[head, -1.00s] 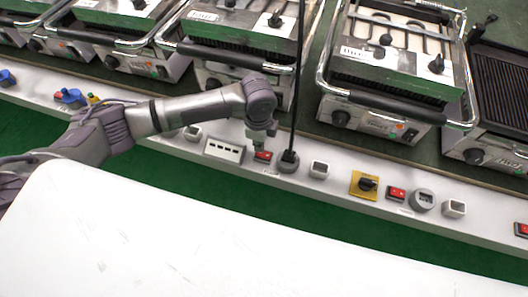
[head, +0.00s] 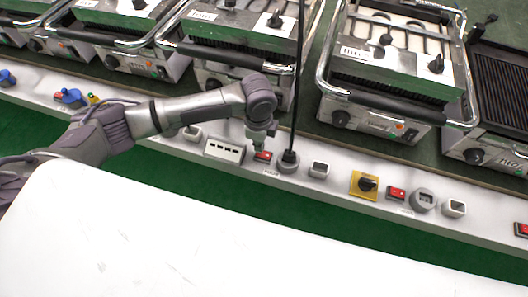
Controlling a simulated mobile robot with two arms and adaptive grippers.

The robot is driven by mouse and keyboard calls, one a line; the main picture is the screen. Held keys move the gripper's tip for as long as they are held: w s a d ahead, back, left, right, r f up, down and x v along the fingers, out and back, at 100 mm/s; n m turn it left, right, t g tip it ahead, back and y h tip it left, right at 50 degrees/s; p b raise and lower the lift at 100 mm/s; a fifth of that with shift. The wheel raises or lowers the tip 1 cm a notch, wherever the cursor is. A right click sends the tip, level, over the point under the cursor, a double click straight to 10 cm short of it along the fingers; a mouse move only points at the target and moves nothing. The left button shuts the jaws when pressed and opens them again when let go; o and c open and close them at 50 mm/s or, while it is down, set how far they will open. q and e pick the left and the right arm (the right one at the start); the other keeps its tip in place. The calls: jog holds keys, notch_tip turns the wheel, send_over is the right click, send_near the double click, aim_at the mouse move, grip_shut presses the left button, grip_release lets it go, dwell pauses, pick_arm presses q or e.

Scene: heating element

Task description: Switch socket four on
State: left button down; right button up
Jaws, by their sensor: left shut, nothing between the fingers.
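A red rocker switch (head: 262,157) sits on the white strip, just left of a round grey socket (head: 288,161) with a black plug and cable in it. My left gripper (head: 259,146) points down right at this switch, its fingers shut and empty. The fingertips partly cover the switch, and I cannot tell whether they touch it or which way it is tipped. Another red switch (head: 396,193) sits further right beside a second round grey socket (head: 423,200), which is empty. The labels are too small to read. My right gripper is not in view.
Several contact grills (head: 387,123) stand on the green bench behind the strip. The strip also carries a white multi-slot box (head: 224,150), a yellow plate with a black rotary knob (head: 364,185) and small grey boxes (head: 319,169). The black cable rises beside my left gripper.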

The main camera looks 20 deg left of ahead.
pick_arm(q)
jog(key=shift+f, duration=0.5)
jog(key=shift+f+b, duration=0.4)
jog(key=shift+f, duration=0.3)
dwell(0.3)
jog(key=shift+r, duration=0.1)
notch_tip(320, 180, up, 3)
jog(key=p, duration=0.3)
notch_tip(320, 180, up, 3)
jog(key=p, duration=0.4)
jog(key=shift+r+p, duration=0.5)
jog(key=shift+p, duration=0.25)
jog(key=shift+d+f, duration=0.1)
